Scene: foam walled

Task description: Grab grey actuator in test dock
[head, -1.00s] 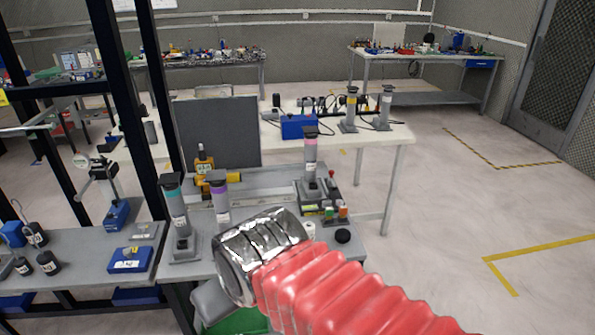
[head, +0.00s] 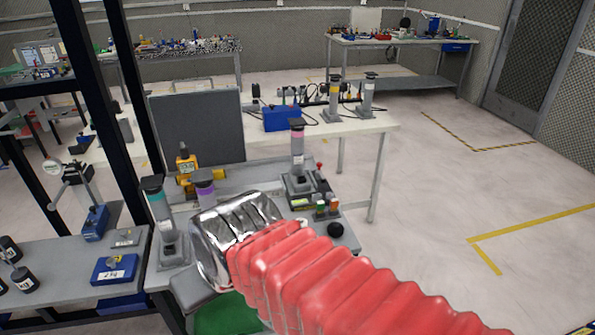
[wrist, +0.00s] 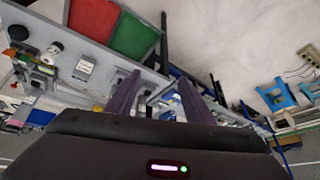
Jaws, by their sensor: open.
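Several grey cylindrical actuators with dark caps stand upright in grey docks. In the head view, a teal-banded one (head: 162,213), a purple-banded one (head: 204,188) and a pink-banded one (head: 297,158) stand on the near bench. A yellow-banded one (head: 333,102) and a paler grey one (head: 367,98) stand on the bench behind. I cannot tell which dock is the test dock. My silver and red arm hides the lower part of the purple-banded one. My gripper (wrist: 159,95) is open and empty in the wrist view, its two dark fingers apart; it is not seen in the head view.
A blue box (head: 282,119) sits on the back bench. A dark grey panel (head: 197,130) stands behind the near docks. Black uprights stand at left. A red tray (wrist: 93,18) and a green tray (wrist: 133,34) show in the wrist view. Open floor lies at right.

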